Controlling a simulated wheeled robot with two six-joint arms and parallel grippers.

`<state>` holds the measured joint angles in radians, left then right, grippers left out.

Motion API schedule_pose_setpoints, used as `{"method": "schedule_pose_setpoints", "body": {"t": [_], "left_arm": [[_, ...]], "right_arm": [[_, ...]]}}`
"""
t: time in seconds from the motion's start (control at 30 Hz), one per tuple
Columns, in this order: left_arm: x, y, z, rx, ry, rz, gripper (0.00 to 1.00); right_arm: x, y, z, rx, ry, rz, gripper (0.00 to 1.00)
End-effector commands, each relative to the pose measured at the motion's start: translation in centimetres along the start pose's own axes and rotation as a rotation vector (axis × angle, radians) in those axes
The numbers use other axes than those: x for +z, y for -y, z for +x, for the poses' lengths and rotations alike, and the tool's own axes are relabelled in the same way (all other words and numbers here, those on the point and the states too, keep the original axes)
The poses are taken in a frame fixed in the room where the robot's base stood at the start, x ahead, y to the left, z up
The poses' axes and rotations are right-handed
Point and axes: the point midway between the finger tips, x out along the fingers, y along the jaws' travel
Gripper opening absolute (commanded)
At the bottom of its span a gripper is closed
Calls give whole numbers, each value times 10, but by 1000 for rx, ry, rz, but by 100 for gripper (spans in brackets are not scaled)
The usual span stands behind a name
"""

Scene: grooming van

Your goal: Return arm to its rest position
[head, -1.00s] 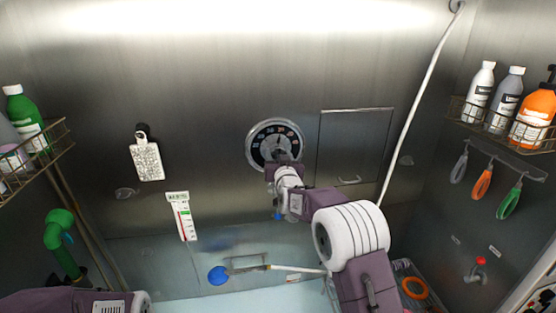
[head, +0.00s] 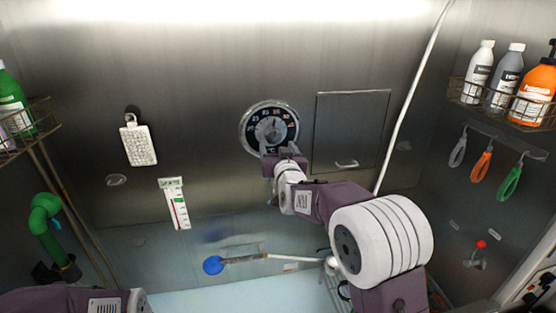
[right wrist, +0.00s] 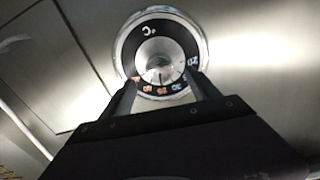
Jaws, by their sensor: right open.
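My right arm reaches up from the lower right of the head view. Its gripper (head: 283,152) is open and empty, just below and in front of the round dial (head: 269,127) on the back wall. In the right wrist view the two dark fingers (right wrist: 163,90) stand apart, overlapping the lower sides of the dial (right wrist: 160,55) in the picture. The grey centre knob shows uncovered between and beyond them. I cannot tell the exact gap to the dial. Of my left arm only a purple and white link shows at the lower left; its gripper is out of view.
A square wall panel (head: 351,131) is right of the dial. A white hose (head: 414,88) hangs beside it. A blue-ended rod (head: 213,265) lies below. A brush (head: 139,146) and a thermometer card (head: 174,204) hang left. Bottles (head: 535,95) stand on a right rack.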

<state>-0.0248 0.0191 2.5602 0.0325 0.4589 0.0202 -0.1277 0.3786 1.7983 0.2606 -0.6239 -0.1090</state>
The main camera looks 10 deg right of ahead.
Motion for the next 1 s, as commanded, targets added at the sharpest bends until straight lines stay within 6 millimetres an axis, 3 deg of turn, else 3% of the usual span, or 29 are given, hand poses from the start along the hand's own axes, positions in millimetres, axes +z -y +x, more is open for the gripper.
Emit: {"method": "schedule_pose_setpoints", "body": {"t": [0.03,0.2,0.47,0.53,0.6,0.67,0.77,0.8,0.87,0.9,1.0], "left_arm": [[1,0,9,0,0,0,36],[1,0,13,0,0,0,36],[1,0,12,0,-1,0,36],[2,0,23,0,-1,0,36],[5,1,51,0,-1,0,36],[8,2,77,0,0,0,36],[10,2,96,0,1,0,36],[10,2,101,0,0,0,36],[11,2,109,0,0,0,36],[12,2,113,0,0,0,36],[12,2,121,0,0,0,36]], "right_arm": [[4,0,-8,-1,-2,1,70],[1,0,-21,-1,0,0,70],[0,0,-21,0,1,0,70],[8,-4,-21,6,-3,1,70],[22,-18,-27,23,-25,4,70],[62,-34,-44,37,29,-13,70],[142,-47,-77,31,244,-40,70],[175,-51,-93,28,339,-47,70],[222,-56,-121,23,486,-55,70],[253,-60,-143,22,585,-58,70],[319,-68,-205,22,839,-67,70]]}}
